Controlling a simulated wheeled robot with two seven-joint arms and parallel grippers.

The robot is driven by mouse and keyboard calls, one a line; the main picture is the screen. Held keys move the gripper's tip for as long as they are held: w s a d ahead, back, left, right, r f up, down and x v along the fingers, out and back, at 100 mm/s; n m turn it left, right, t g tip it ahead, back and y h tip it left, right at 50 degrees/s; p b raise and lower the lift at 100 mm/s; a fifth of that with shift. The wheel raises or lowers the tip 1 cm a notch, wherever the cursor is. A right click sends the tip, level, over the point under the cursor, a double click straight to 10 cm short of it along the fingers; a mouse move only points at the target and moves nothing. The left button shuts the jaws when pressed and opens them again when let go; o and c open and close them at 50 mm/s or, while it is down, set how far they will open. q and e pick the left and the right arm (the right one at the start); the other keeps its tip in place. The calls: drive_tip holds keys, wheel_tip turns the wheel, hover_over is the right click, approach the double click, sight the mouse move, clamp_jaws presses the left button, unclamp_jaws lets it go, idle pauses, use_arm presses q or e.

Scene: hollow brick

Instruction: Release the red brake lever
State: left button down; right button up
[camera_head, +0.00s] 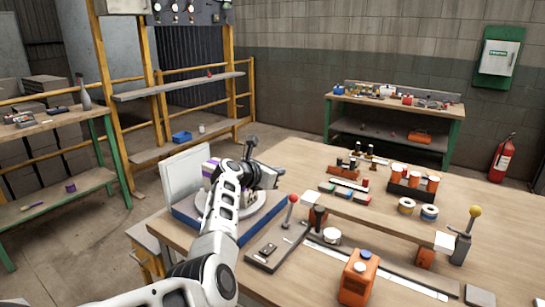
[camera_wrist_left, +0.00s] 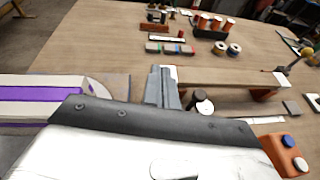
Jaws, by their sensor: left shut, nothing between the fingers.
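My right gripper is in neither view.
A yellow-knobbed lever (camera_head: 474,212) stands at the right. An orange box with buttons (camera_head: 358,278) is at the front. A raised wooden board (camera_head: 380,217) crosses the bench. A white and purple turntable unit (camera_head: 190,185) sits left. Orange-topped cylinders (camera_head: 414,181) stand behind. Bare bench lies far right.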

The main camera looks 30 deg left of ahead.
use_arm(q)
drive_tip(key=shift+s+a+r, duration=0.15)
drive_tip(key=shift+s+r, duration=0.05)
drive_tip(key=shift+r, duration=0.75)
drive_tip(key=shift+s+a+r, duration=0.1)
drive_tip(key=shift+s+r, duration=0.05)
drive_tip(key=shift+r, duration=0.8)
drive_tip(key=s+d+f+m+g+y, duration=0.25)
drive_tip(key=s+f+m+g, duration=0.25)
drive_tip(key=s+f+m, duration=1.15)
drive_tip(key=s+d+f+m+g, duration=0.15)
drive_tip(key=s+d+m, duration=0.35)
drive_tip(key=s, duration=0.6)
drive_tip(key=s+d+f+m+g, duration=0.1)
drive_tip(key=s+d+m+g, duration=0.15)
drive_tip(key=s+m, duration=0.6)
drive_tip(key=s+d+f+m+g, duration=0.1)
drive_tip(key=s+d+m, duration=0.4)
drive_tip(key=s, duration=0.7)
drive_tip(key=w+d+f+t+h, duration=0.2)
drive_tip(key=w+d+f+t, duration=0.2)
drive_tip(key=f, duration=0.5)
drive_tip(key=shift+w+d+f+t, duration=0.15)
drive_tip(key=shift+w+f+t, duration=0.1)
drive_tip(key=shift+w+t, duration=0.7)
